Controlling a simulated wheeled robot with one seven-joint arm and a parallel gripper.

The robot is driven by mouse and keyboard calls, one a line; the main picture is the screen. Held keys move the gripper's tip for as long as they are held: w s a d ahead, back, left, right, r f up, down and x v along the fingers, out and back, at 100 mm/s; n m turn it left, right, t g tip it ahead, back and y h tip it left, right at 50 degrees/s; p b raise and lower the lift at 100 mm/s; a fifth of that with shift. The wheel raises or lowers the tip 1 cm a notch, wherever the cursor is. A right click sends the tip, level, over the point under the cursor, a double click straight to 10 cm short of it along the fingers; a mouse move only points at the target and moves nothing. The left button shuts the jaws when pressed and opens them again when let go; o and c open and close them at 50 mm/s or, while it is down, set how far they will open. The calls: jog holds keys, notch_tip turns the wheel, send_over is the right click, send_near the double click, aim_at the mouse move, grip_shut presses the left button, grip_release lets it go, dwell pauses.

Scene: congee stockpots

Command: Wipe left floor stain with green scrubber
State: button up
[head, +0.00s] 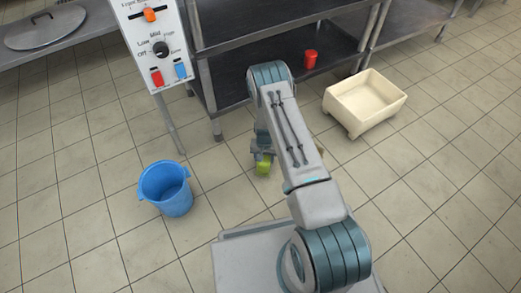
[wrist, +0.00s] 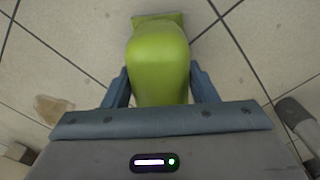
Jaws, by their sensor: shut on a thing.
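The green scrubber (wrist: 158,62) is in my gripper (wrist: 160,84), with a finger on each side of it. In the head view the scrubber (head: 263,167) shows below the end of my arm, low over the tiles; whether it touches the floor is unclear. My gripper (head: 263,154) is partly hidden by my arm there. A pale brown stain (wrist: 58,109) lies on the tiles at the left of the wrist view, apart from the scrubber.
A blue bucket (head: 167,188) stands on the floor at left. A cream tub (head: 364,102) stands at right by the metal shelving (head: 262,64), which holds a red container (head: 310,59). A control panel (head: 152,40) is at upper left. Tiles between bucket and arm are clear.

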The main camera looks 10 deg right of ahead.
jog(key=shift+s+a, duration=0.25)
jog(key=shift+a, duration=0.5)
notch_tip(320, 180, up, 3)
jog(key=shift+f+p, duration=0.1)
jog(key=shift+p, duration=0.55)
jog(key=shift+d+r+p, duration=0.1)
jog(key=shift+r+p, duration=0.4)
jog(key=shift+r, duration=0.2)
jog(key=shift+r+p, duration=1.15)
jog(key=shift+r, duration=0.85)
